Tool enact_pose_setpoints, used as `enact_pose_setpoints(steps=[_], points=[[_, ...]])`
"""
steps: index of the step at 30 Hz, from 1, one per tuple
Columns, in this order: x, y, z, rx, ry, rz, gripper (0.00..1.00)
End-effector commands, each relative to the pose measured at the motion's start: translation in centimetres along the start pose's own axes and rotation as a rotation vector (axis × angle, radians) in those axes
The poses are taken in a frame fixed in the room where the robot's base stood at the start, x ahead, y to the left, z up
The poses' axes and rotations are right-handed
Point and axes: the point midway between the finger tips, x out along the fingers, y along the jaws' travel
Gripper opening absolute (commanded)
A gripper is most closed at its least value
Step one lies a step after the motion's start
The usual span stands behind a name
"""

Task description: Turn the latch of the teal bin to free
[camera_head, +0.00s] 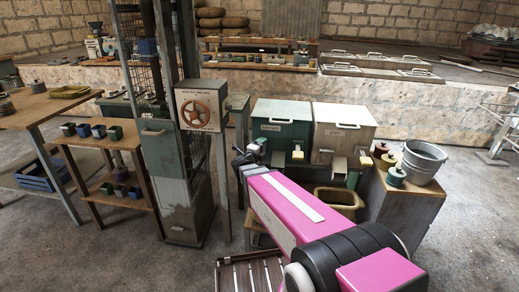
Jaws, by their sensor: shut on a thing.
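My pink arm reaches up from the lower right to the bin's front left. My gripper (257,148) is there, small and partly hidden by my own wrist. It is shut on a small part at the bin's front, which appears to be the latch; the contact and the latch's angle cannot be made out. A yellowish block (297,153) shows on the bin's front, right of my gripper.
A similar white bin (342,113) stands close on the right. A tan tub (338,200) sits below. A metal bucket (423,161) and small pots (396,177) are on the cabinet at right. A tall cabinet with a handwheel (201,112) stands close on the left. A slatted pallet (250,272) lies in front.

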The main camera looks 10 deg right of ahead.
Motion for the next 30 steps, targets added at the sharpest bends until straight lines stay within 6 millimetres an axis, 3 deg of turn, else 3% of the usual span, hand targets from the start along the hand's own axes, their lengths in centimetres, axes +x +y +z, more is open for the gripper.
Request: enact_pose_setpoints(steps=[15, 16, 18, 26, 30], points=[[0.0, -0.2, 0.0, 0.018, 0.000, 0.001, 0.51], [0.0, -0.2, 0.0, 0.017, 0.000, 0.001, 0.84], [0.0, -0.2, 0.0, 0.017, 0.001, 0.002, 1.00], [-0.2, -0.1, -0.1, 0.017, 0.001, 0.004, 1.00], [-1.5, -0.1, -0.1, 0.017, 0.000, 0.005, 1.00]])
